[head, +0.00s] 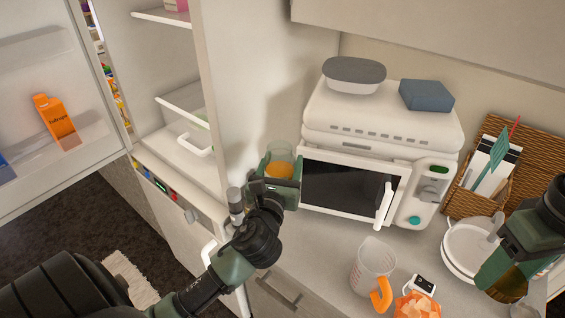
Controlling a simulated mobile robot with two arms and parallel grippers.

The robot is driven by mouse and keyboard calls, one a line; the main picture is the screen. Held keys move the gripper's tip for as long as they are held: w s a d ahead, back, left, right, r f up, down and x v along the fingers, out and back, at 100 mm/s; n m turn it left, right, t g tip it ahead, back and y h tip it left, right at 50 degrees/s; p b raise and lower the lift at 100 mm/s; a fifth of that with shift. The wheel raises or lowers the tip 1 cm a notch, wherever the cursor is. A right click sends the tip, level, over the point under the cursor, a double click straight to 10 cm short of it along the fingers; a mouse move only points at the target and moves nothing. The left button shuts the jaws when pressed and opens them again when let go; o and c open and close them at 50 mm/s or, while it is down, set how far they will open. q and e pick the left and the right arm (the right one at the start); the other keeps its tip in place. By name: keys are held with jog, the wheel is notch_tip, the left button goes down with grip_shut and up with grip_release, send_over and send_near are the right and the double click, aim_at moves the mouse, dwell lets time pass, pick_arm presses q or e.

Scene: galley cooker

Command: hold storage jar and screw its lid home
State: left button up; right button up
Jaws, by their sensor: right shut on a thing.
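The storage jar (281,153) is clear, with orange contents low inside. It stands in front of the microwave's left side, and no lid shows on its top. My right gripper (505,284) is at the right edge, above the plates, pointing down. It is shut on an amber-brown thing (509,281), mostly hidden by the gripper. I cannot tell whether this thing is the jar's lid.
A white microwave (346,183) stands behind the jar, with a grey-lidded dish and blue box on top. A clear jug (372,266) with an orange handle, an orange faceted object (417,305) and stacked plates (463,250) occupy the right counter.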

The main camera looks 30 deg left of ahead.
pick_arm(q)
grip_shut()
